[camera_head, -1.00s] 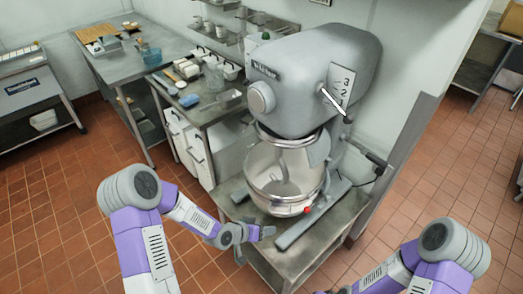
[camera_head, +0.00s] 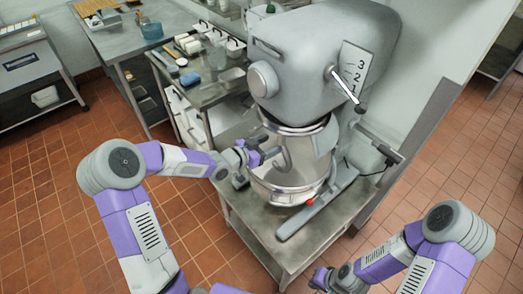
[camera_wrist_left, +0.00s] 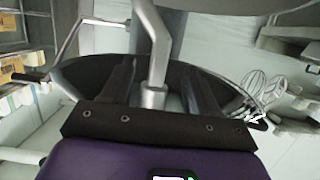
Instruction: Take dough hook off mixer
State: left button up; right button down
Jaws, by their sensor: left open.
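The grey mixer (camera_head: 322,62) stands on a metal table with its steel bowl (camera_head: 290,186) below the head. The dough hook (camera_head: 289,157) hangs under the head, partly hidden by my gripper and the bowl. In the left wrist view the grey bent hook (camera_wrist_left: 156,42) runs down between the fingers. My left gripper (camera_head: 266,152) is open at the bowl's left rim, with its fingers (camera_wrist_left: 158,72) on either side of the hook, not visibly closed on it. My right gripper (camera_head: 319,281) is low at the front, away from the mixer; its jaws are too small to judge.
The mixer's lever (camera_head: 345,85) sticks out on the head's right side. A metal table (camera_head: 240,213) carries the mixer. A counter with containers (camera_head: 200,72) stands behind left. A grey post (camera_head: 425,130) stands right of the mixer. Tiled floor at left is clear.

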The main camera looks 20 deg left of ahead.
aim_at(279, 141)
pick_arm(q)
jog(key=b+x, duration=0.1)
jog(key=x, duration=0.3)
jog(key=shift+f+b, duration=0.15)
jog(key=shift+b, duration=0.25)
jog(key=shift+b+x, duration=0.35)
jog(key=shift+x, duration=0.8)
jog(key=shift+c, duration=0.2)
grip_shut()
jog(key=c, duration=0.7)
grip_release()
jog(key=shift+r, duration=0.25)
grip_shut()
jog(key=shift+f, duration=0.15)
